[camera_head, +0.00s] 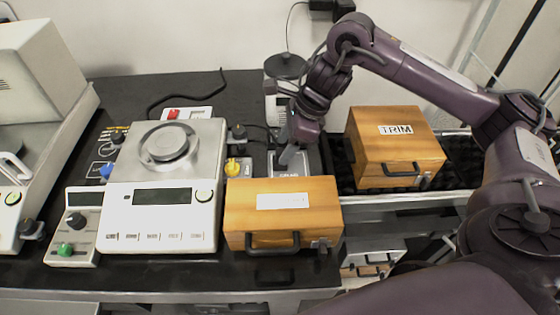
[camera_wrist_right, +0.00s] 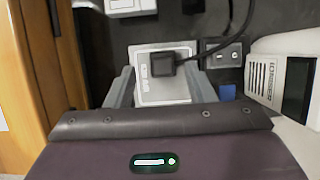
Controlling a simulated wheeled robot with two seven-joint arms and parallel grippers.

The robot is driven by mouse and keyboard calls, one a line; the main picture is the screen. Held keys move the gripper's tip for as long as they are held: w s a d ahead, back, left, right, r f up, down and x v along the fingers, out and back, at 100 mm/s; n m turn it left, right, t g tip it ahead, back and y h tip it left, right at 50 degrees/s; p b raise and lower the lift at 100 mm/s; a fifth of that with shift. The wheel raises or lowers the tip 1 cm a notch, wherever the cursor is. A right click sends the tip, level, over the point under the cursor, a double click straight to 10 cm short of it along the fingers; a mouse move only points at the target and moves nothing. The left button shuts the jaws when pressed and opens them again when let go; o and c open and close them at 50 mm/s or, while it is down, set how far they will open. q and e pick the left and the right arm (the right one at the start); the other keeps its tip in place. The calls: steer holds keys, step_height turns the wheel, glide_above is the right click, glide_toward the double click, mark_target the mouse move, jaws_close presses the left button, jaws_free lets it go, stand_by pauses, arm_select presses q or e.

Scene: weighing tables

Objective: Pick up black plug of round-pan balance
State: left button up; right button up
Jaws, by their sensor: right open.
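The round-pan balance (camera_head: 162,215) stands left of centre in the head view, with a round metal pan (camera_head: 168,143) on top. A black plug (camera_wrist_right: 162,64) sits on a light grey socket plate (camera_wrist_right: 158,95) in the right wrist view, its dark cord running off to the upper right. My right gripper (camera_head: 288,156) reaches down behind the front wooden box, over a grey plate. In the wrist view its open fingers (camera_wrist_right: 160,82) lie on either side of the plug, with gaps between. The plug is not clearly visible in the head view. My left gripper is out of view.
A wooden box (camera_head: 283,221) with a handle stands just in front of my right gripper. A second wooden box marked TRIM (camera_head: 396,157) stands to the right. A white device with a dark top (camera_head: 284,67) stands behind. A yellow knob (camera_head: 233,167) is to the left.

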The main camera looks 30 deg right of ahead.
mark_target(280, 150)
steer(key=x, duration=0.3)
steer(key=shift+w+f, duration=0.2)
steer(key=shift+w, duration=0.05)
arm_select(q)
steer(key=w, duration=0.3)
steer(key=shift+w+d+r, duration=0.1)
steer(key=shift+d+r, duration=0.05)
arm_select(e)
steer(key=shift+r, duration=0.1)
steer(key=shift+c, duration=0.3)
steer(key=c, duration=0.7)
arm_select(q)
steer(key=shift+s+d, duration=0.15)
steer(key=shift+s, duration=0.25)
arm_select(e)
steer(key=shift+c, duration=0.6)
steer(key=shift+r, duration=0.1)
